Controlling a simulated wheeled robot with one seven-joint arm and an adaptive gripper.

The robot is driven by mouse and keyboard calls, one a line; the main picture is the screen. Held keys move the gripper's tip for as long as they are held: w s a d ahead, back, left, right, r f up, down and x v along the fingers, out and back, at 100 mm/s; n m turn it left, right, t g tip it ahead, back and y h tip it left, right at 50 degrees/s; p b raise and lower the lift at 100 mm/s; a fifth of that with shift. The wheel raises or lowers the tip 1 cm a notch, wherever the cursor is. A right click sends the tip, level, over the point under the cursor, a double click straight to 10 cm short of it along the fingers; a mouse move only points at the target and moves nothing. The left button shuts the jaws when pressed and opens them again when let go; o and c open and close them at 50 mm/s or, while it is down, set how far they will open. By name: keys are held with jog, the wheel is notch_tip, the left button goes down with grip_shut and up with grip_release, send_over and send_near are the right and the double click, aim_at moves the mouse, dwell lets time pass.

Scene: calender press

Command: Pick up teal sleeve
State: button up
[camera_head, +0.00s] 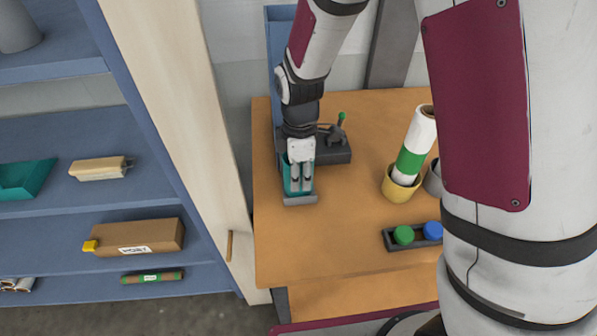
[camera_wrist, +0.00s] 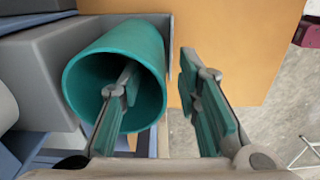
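The teal sleeve (camera_wrist: 146,48) is a hollow open-ended tube, large at the upper left of the wrist view, in a grey holder. In the head view only a little of the sleeve (camera_head: 288,174) shows around my fingers, at the grey press. My gripper (camera_wrist: 158,72) is open, with teal pads on its fingers. Its left finger appears within the sleeve's open mouth and its right finger is outside, right of the wall, with a gap. In the head view my gripper (camera_head: 301,182) points down over the sleeve; contact cannot be told.
The press (camera_head: 333,150) with a green-tipped lever stands on the wooden table (camera_head: 345,235). A yellow cup (camera_head: 399,188) holds a white and green roll. A green button (camera_head: 403,234) and a blue button (camera_head: 433,231) are in front. Shelves with boxes stand left.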

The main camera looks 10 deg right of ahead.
jog(key=shift+f, duration=1.3)
jog(key=shift+c, duration=0.6)
grip_shut()
jog(key=shift+r, duration=0.1)
